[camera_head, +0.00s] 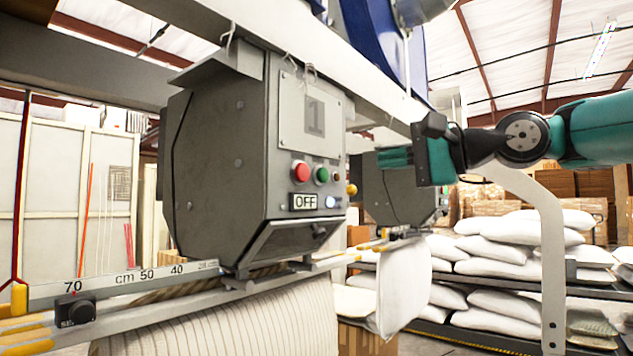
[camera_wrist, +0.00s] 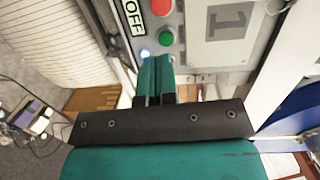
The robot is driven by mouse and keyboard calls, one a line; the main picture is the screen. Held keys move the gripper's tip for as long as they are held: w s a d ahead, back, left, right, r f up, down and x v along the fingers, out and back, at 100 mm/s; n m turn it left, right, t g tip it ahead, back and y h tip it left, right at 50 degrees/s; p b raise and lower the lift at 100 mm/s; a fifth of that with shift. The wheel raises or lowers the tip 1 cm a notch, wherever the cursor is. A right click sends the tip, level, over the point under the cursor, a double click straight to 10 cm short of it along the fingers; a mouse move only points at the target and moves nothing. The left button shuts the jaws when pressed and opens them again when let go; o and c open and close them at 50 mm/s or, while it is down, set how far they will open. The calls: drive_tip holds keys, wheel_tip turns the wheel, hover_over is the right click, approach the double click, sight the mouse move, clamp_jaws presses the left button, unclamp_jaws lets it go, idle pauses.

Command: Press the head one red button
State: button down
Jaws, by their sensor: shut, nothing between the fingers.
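The head one box (camera_head: 220,160) is a grey metal unit with a "1" plate (camera_head: 315,115) in the head view. Its red button (camera_head: 301,172) sits on the panel below the plate, left of a green button (camera_head: 322,175). In the wrist view the red button (camera_wrist: 162,7) is at the top edge, with the green button (camera_wrist: 166,38) below it. My gripper (camera_head: 384,158) is shut and empty, to the right of the panel in the head view. In the wrist view its teal fingers (camera_wrist: 155,62) point toward the panel, just below the green button and apart from the red one.
An OFF label (camera_head: 303,201) and a lit white lamp (camera_head: 331,202) sit under the buttons. A second grey head (camera_head: 395,197) stands behind my gripper. A striped fabric roll (camera_head: 220,325) hangs below. White pillows (camera_head: 490,268) lie stacked on shelves at right.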

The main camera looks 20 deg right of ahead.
drive_tip(key=shift+r, duration=0.1)
drive_tip(key=p, duration=0.6)
approach(306, 172)
drive_tip(key=x, duration=0.6)
drive_tip(key=shift+w+a+r, duration=0.15)
drive_tip(key=shift+w+a, duration=0.05)
drive_tip(key=shift+a, duration=0.05)
drive_tip(key=shift+w+a, duration=0.25)
drive_tip(key=shift+w, duration=0.05)
